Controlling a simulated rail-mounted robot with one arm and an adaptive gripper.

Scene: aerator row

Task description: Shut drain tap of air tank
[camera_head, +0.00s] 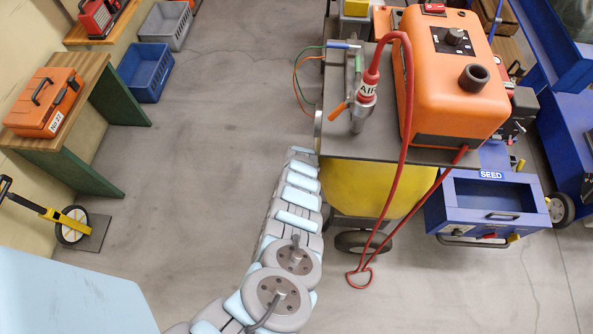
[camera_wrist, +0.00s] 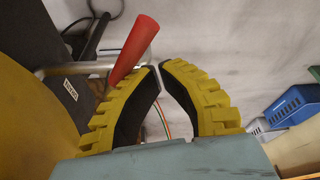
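The air tank (camera_head: 385,185) is the yellow body under the grey top plate of the machine; a large yellow surface (camera_wrist: 30,95) fills the left edge of the wrist view. A red tapered handle (camera_wrist: 138,45) stands tilted in the wrist view, its lower end by a grey metal pipe (camera_wrist: 85,68). I cannot tell for certain that it is the drain tap's lever. My gripper (camera_wrist: 159,67) has yellow ribbed fingers with black pads, their tips a small gap apart and nothing held between them. The handle's lower part is just beyond the left fingertip; contact is unclear. In the head view my gripper is hidden.
An orange compressor (camera_head: 455,75) and a hose fitting marked AIR (camera_head: 367,90) sit on the top plate (camera_head: 335,135). A red hose (camera_head: 402,160) hangs down to the floor. The blue SEED box (camera_head: 487,210) stands to the right.

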